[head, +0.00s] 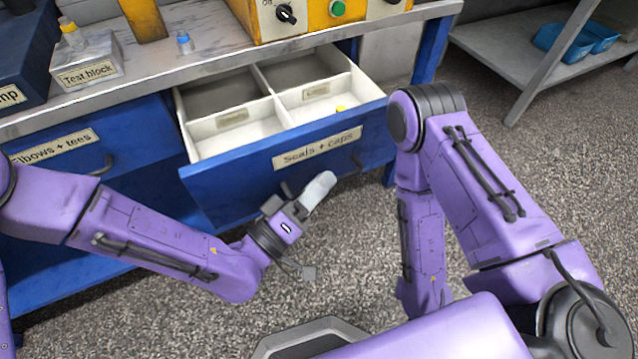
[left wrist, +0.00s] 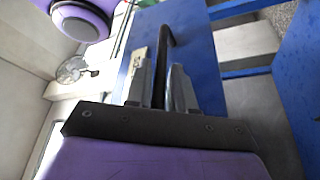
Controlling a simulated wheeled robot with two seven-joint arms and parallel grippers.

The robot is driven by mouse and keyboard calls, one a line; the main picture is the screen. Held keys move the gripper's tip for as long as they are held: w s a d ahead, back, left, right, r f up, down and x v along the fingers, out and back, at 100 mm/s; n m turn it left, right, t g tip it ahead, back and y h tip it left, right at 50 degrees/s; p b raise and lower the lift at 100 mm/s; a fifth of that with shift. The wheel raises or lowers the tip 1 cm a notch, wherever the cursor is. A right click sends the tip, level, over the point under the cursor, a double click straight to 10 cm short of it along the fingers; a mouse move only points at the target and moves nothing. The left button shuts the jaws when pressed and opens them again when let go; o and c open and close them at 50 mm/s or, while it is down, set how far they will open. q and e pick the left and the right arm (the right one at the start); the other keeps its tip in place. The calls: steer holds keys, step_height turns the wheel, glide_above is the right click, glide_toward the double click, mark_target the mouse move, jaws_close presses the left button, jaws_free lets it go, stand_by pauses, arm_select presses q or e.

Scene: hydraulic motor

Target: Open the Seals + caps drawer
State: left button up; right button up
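The Seals + caps drawer (head: 250,165) is pulled out of the blue bench, with its white divided inside showing. Its label (head: 317,149) is on the blue front. My left gripper (head: 318,188) is at the drawer front, below the label. In the left wrist view, the dark handle bar (left wrist: 168,42) runs between the two fingers of my left gripper (left wrist: 162,85), which are closed in on it. The head view also shows an end of the handle (head: 356,163) right of the fingers. My right arm is folded at the right, and its gripper is not in view.
The Elbows + tees drawer (head: 60,165) at the left is shut, with its own handle (head: 103,166). A test block (head: 87,72) and a yellow control box (head: 318,18) stand on the bench top. A small yellow piece (head: 340,108) lies inside the open drawer.

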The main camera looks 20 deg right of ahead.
arm_select(q)
steer(key=v, duration=1)
steer(key=shift+a, duration=0.25)
steer(key=shift+s+f, duration=0.15)
